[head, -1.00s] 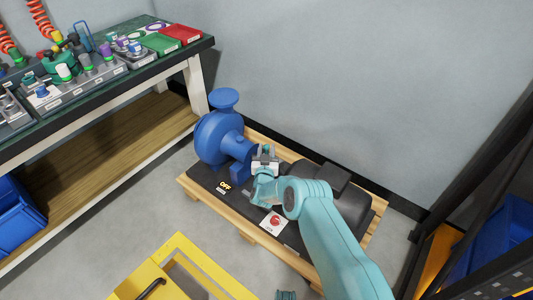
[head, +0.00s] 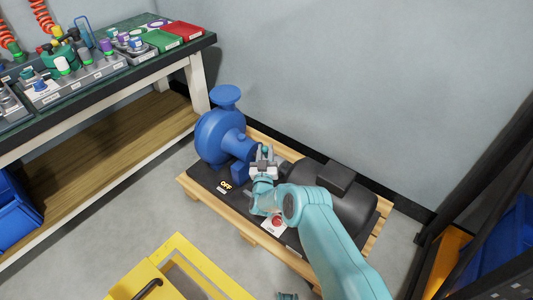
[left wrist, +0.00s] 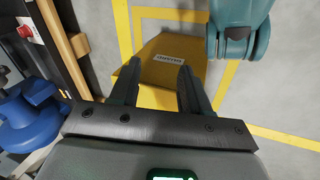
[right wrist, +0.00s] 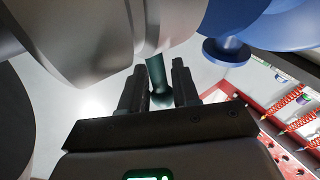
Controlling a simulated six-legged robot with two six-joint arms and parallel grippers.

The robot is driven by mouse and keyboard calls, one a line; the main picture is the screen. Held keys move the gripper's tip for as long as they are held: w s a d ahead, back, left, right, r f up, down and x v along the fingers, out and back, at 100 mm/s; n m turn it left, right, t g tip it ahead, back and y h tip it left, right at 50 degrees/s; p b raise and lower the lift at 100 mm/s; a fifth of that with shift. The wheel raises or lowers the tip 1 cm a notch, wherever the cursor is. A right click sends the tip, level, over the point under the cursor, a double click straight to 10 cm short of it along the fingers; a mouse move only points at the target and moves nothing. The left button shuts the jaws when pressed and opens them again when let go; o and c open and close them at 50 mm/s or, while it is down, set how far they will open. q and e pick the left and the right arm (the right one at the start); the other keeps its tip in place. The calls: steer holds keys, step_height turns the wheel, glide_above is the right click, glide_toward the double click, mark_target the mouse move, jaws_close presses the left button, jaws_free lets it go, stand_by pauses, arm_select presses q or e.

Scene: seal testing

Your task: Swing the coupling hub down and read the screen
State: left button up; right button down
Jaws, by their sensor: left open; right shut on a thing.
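The coupling hub area lies between the blue pump (head: 217,135) and the dark motor (head: 335,198), mostly hidden by my right gripper (head: 265,153). In the right wrist view my right gripper (right wrist: 158,88) is shut on a teal knobbed handle (right wrist: 156,72), beside a large grey rounded metal part (right wrist: 85,25); I cannot tell their exact join. The small screen (head: 226,186) on the dark base reads OFF in orange. My left gripper (left wrist: 158,68) is open and empty in the left wrist view, above the floor near a yellow labelled thing (left wrist: 172,75).
The pump and motor stand on a wooden pallet (head: 248,232). A red button on a white plate (head: 275,224) is beside my right forearm. A bench (head: 120,75) with fittings and trays is at left, a dark rack (head: 480,170) at right, and a yellow frame (head: 185,270) in front.

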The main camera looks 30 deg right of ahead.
steer(key=c, duration=1.2)
jaws_free()
steer(key=shift+o, duration=0.2)
steer(key=p+v, duration=0.2)
steer(key=v, duration=0.1)
steer(key=p+v, duration=0.1)
steer(key=v, duration=0.1)
steer(key=shift+s+a+r, duration=0.1)
steer(key=shift+s+r, duration=0.05)
steer(key=shift+r, duration=0.1)
arm_select(q)
step_height(320, 180, up, 6)
steer(key=s+d+g+p, duration=0.1)
steer(key=s+p, duration=0.1)
steer(key=p, duration=0.1)
steer(key=shift+s, duration=0.4)
arm_select(e)
steer(key=v, duration=1.1)
steer(key=shift+f, duration=0.2)
arm_select(q)
steer(key=shift+r, duration=0.1)
arm_select(e)
steer(key=shift+o, duration=0.3)
